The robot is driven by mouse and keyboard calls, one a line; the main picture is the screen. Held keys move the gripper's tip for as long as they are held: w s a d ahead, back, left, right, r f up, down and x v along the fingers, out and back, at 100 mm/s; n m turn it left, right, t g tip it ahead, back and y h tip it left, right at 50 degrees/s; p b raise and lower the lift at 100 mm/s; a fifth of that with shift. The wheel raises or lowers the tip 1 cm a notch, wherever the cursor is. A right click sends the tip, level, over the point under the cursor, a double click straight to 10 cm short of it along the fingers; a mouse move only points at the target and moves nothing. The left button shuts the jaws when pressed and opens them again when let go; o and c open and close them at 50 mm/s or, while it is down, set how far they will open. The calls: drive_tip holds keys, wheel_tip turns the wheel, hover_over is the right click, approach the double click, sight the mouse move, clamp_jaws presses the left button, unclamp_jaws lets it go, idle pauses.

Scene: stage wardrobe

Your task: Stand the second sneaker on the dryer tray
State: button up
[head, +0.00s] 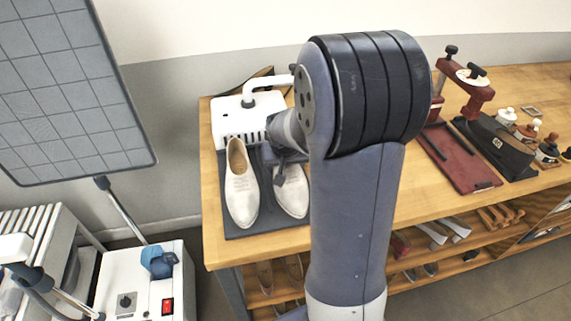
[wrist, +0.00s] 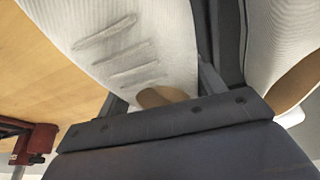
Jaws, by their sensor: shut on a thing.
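The second sneaker (head: 290,192), off-white, is in my gripper (head: 281,163), with the fingers on either side of it near its heel opening. It is upright over the dark dryer tray (head: 245,231), toe to the front; I cannot tell whether its sole touches. My arm hides part of it. In the wrist view the held sneaker (wrist: 130,45) fills the upper middle between the fingers of my gripper (wrist: 163,92). The first sneaker (head: 241,190) stands on the tray to its left, with a gap between; it shows at the right in the wrist view (wrist: 280,30).
A white dryer unit (head: 233,119) with a pipe stands at the back of the tray. A red press (head: 463,92), a black block (head: 495,145) and several small bottles (head: 548,148) are on the wooden bench (head: 222,251) to the right. A white machine (head: 140,290) stands at lower left.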

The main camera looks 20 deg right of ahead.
drive_tip(key=o, duration=1.1)
drive_tip(key=v, duration=1)
drive_tip(key=shift+s+a+r, duration=0.1)
drive_tip(key=shift+r, duration=0.3)
drive_tip(key=shift+f, duration=0.1)
drive_tip(key=x, duration=1)
drive_tip(key=shift+f, duration=0.25)
drive_tip(key=shift+r, duration=0.1)
